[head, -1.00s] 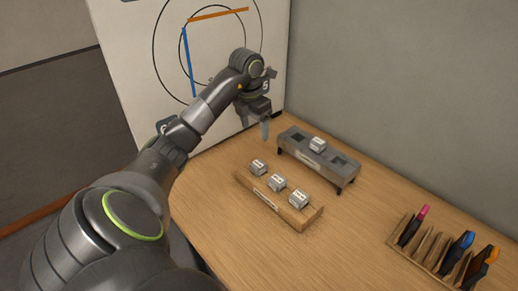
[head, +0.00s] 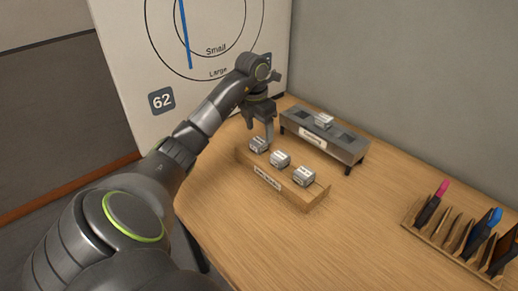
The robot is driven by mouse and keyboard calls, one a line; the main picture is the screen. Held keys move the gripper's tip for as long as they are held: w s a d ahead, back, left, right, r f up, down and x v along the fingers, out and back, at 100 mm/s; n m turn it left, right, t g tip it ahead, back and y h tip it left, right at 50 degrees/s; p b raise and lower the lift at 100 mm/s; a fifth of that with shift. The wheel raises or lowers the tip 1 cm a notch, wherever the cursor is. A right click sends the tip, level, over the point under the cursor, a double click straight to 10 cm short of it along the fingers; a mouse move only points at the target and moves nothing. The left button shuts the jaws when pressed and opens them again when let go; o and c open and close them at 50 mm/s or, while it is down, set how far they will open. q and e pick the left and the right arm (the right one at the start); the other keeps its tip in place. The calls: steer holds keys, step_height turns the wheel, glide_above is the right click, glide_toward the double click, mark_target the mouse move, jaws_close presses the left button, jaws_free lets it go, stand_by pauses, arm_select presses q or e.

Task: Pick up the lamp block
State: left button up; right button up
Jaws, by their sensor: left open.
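Three small pale grey blocks stand in a row on a wooden holder (head: 311,196): a left one (head: 258,144), a middle one (head: 280,159) and a right one (head: 304,177). A fourth similar block (head: 324,120) sits on the dark grey slotted stand (head: 350,151) behind. The markings are too small to read, so I cannot tell which is the lamp block. My left gripper (head: 267,136) is open, pointing down at the left block on the wooden holder. Its fingers partly overlap that block in the picture; I cannot tell whether they touch it.
A white board (head: 130,60) with circles and a blue strip stands at the back left. A wooden rack (head: 420,238) holding several coloured tools is at the right. The table (head: 280,245) is clear in front of the wooden holder.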

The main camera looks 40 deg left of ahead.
mark_target(259, 140)
arm_select(q)
steer(key=shift+f+p, duration=0.45)
steer(key=shift+f, duration=0.25)
step_height(259, 140, down, 4)
steer(key=shift+a+r+p, duration=0.15)
steer(key=shift+r+p, duration=0.1)
steer(key=shift+p, duration=0.3)
steer(key=shift+w+f, duration=0.15)
steer(key=shift+f, duration=0.15)
steer(key=c, duration=1)
steer(key=shift+r, duration=0.55)
step_height(259, 140, up, 3)
steer(key=shift+r+b, duration=0.2)
steer(key=shift+b, duration=0.45)
step_height(259, 140, up, 5)
steer(key=shift+f+p, duration=0.1)
steer(key=shift+p, duration=1.1)
steer(key=shift+r+p, duration=0.4)
